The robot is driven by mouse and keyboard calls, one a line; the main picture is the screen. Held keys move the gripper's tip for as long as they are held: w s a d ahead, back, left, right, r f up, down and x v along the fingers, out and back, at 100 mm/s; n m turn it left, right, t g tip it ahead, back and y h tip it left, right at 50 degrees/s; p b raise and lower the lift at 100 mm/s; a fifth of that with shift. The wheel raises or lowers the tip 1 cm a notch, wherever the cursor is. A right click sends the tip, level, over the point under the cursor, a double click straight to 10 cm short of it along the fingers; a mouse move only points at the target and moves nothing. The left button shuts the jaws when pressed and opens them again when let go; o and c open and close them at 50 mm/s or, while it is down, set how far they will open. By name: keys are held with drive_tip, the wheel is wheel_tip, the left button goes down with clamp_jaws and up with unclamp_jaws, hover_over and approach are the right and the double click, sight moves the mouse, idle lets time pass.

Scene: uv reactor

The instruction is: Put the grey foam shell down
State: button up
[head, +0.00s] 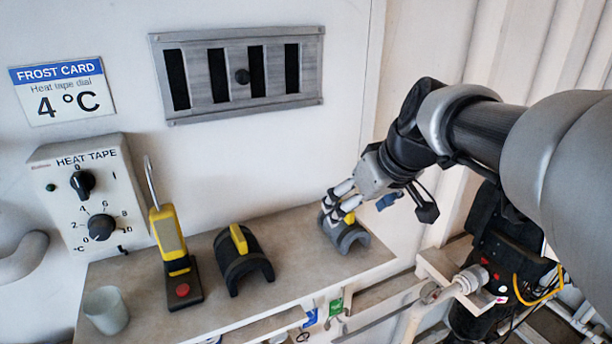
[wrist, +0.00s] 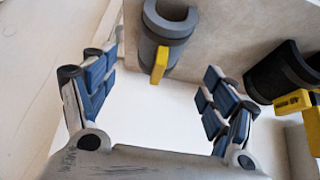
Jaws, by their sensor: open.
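The grey foam shell (head: 345,236) is a half-round grey piece with a yellow tab. It rests on the shelf (head: 300,250) near its right end. In the wrist view the grey foam shell (wrist: 169,28) lies beyond the fingers, its yellow tab pointing toward my gripper. My gripper (head: 340,203) is open and, in the head view, just above the shell, overlapping its upper part. In the wrist view my gripper (wrist: 158,88) has its blue-padded fingers spread wide with nothing between them. The fingers look apart from the shell.
A black shell (head: 240,270) with a yellow tab stands left of the grey one. Further left are a yellow handheld device (head: 170,240) with a red button and a whitish cup (head: 106,310). A heat tape dial box (head: 90,190) and a vent (head: 240,75) are on the wall.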

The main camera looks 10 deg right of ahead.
drive_tip(key=a+v, duration=0.1)
drive_tip(key=v, duration=0.4)
drive_tip(key=s+a+f+m+g+h, duration=0.1)
drive_tip(key=s+f, duration=0.5)
drive_tip(key=s, duration=0.5)
drive_tip(key=s+a+f+m+h, duration=0.1)
drive_tip(key=s+f+m, duration=0.1)
drive_tip(key=s+f, duration=0.5)
drive_tip(key=s, duration=0.4)
drive_tip(key=shift+f+g, duration=0.3)
drive_tip(key=shift+g, duration=0.1)
wheel_tip(320, 180, down, 19)
drive_tip(key=b, duration=1.8)
drive_tip(key=shift+r+b, duration=0.15)
drive_tip(key=shift+b, duration=0.15)
